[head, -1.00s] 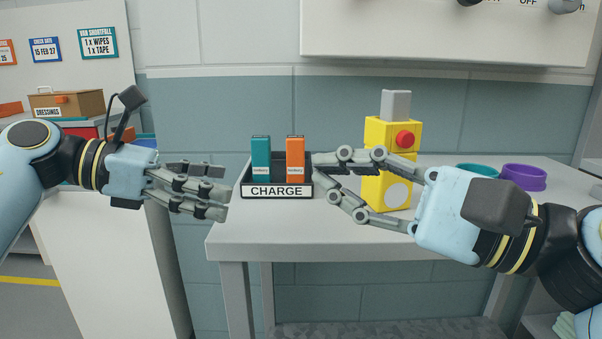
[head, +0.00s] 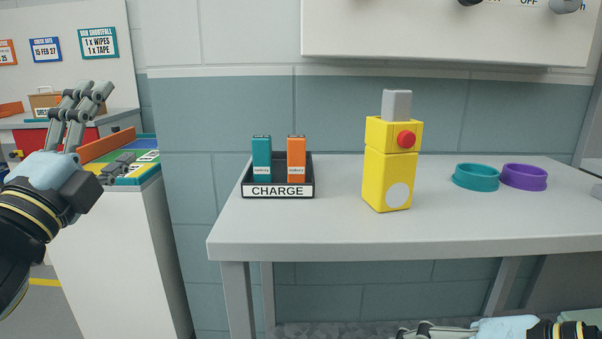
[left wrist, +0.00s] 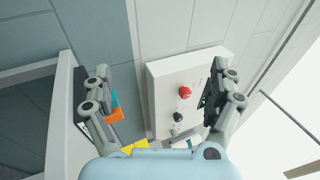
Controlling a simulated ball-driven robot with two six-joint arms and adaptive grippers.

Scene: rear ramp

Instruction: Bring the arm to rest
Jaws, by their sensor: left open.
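My left gripper (head: 92,90) is at the left of the head view, with its fingers pointing up in front of the far counter. In the left wrist view its two fingers (left wrist: 160,68) are spread on either side with nothing between them. It is open and empty, well left of the white table (head: 340,235). My right gripper (head: 420,331) shows only in part at the bottom edge of the head view, low in front of the table. Its fingers are cut off by the frame, so I cannot tell its opening.
On the table stand the black CHARGE dock (head: 307,188) with a teal battery (head: 262,160) and an orange battery (head: 296,160), a yellow block device (head: 385,180), a teal ring (head: 475,178) and a purple ring (head: 525,178). A white wall panel (head: 440,30) hangs above. The table's front is clear.

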